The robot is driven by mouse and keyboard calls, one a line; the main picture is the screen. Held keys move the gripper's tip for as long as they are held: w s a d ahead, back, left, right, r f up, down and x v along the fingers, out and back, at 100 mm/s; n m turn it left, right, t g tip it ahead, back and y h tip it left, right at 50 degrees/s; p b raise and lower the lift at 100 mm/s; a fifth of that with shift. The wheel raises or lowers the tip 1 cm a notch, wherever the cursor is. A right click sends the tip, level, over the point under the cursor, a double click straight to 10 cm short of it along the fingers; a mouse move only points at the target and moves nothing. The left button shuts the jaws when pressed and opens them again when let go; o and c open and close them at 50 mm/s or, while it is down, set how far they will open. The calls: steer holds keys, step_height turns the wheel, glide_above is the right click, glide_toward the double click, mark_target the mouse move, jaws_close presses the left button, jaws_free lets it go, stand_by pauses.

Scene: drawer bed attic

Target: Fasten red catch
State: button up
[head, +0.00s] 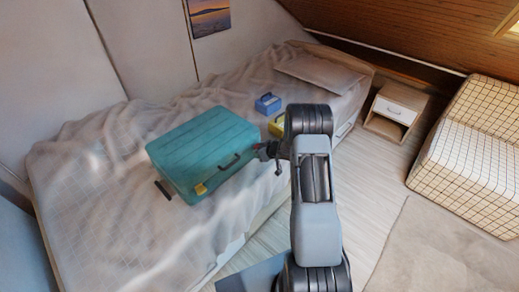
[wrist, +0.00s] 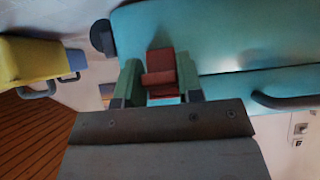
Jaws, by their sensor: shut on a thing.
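A teal suitcase (head: 205,145) lies closed on the bed. Its red catch (wrist: 160,70) shows in the wrist view on the teal front, between the two green fingertips of my gripper (wrist: 157,85). My gripper is shut on the red catch. In the head view my gripper (head: 268,151) is at the suitcase's right front end, and my arm partly hides the area. A yellow catch (head: 201,189) sits at the left of the suitcase's front. The dark handle (head: 229,162) is between the two catches, and it also shows at the right of the wrist view (wrist: 285,102).
A blue case (head: 268,104) and a yellow case (head: 277,125) stand on the bed (head: 120,235) beyond the suitcase. The yellow one is also at the left of the wrist view (wrist: 30,60). A nightstand (head: 395,110) and a checked armchair (head: 470,150) are at right. Floor is free between.

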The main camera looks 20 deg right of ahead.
stand_by(0.3)
steer(key=o, duration=0.9)
steer(key=shift+o, duration=0.2)
steer(key=p+v, duration=0.2)
steer(key=v, duration=1.1)
steer(key=shift+s+d+r+p, duration=0.2)
steer(key=shift+s+r+p, duration=0.05)
steer(key=shift+s+p, duration=0.05)
steer(key=shift+r, duration=0.1)
